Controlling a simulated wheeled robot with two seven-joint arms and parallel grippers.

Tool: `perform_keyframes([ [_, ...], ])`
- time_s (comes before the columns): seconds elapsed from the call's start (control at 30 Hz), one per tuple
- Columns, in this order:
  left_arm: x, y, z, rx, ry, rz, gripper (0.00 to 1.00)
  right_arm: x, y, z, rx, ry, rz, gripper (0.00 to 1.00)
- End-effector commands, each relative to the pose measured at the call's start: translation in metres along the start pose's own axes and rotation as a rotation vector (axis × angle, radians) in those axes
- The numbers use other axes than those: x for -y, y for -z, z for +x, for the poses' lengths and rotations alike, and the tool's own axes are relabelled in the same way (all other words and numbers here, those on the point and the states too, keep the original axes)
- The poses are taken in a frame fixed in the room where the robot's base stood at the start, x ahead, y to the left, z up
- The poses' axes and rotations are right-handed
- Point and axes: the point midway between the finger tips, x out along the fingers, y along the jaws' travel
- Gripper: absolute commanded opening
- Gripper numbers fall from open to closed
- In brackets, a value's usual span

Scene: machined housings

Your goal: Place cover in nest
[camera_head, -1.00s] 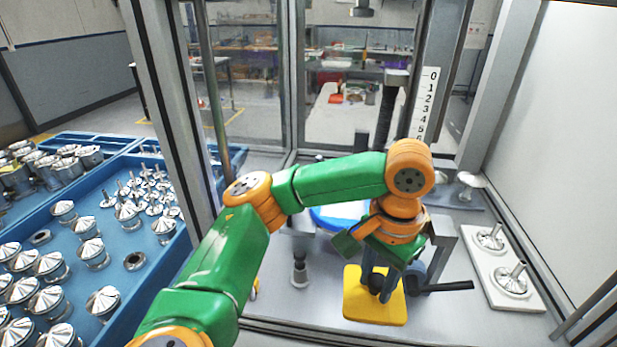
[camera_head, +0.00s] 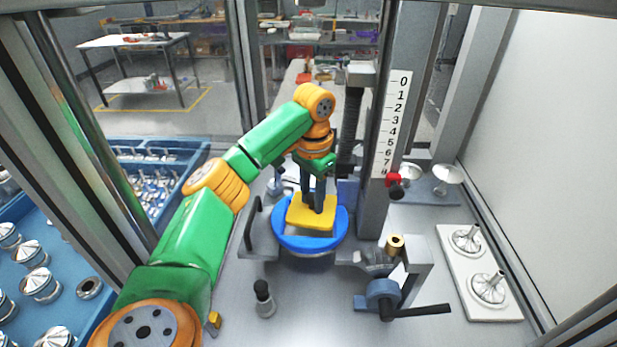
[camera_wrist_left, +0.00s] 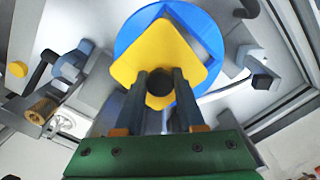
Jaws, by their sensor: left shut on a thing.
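The yellow square cover (camera_head: 298,218) has rounded corners and a dark round knob, which shows in the left wrist view. My left gripper (camera_head: 313,203) is shut on the knob from above. The cover is over the blue round nest (camera_head: 291,242) and hides much of its middle. In the left wrist view, the cover (camera_wrist_left: 163,48) lies across the blue disc (camera_wrist_left: 128,37), with a pale opening edge showing at its upper right. I cannot tell whether the cover touches the nest. My right gripper is not in view.
A press column with a number scale (camera_head: 391,125) stands right of the nest. A crank vise (camera_head: 382,288) is at front right, and a dark-topped peg (camera_head: 263,298) at front. A white plate (camera_head: 453,252) with metal parts lies right. Blue trays are left.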

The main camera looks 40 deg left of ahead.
Motion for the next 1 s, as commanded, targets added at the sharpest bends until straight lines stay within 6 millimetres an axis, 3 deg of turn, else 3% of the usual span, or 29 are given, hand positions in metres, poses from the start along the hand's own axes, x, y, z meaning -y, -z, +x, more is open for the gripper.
perform_keyframes([
  [0.17,0.018,0.003,0.019,0.004,0.000,-0.002,0.00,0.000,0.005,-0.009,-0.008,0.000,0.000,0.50],
  [0.33,0.018,0.004,0.047,0.004,0.002,0.003,0.00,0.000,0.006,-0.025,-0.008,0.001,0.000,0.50],
  [0.53,0.017,0.004,0.052,0.002,0.001,0.004,0.00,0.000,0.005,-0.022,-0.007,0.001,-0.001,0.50],
  [0.57,0.017,0.004,0.052,0.002,0.001,0.004,0.46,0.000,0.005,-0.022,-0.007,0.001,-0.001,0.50],
  [0.63,0.017,0.004,0.052,0.001,0.001,0.004,0.65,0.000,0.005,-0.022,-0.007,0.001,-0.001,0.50],
  [1.0,0.017,0.005,0.048,-0.003,0.000,0.003,0.68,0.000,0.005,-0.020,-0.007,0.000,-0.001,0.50],
])
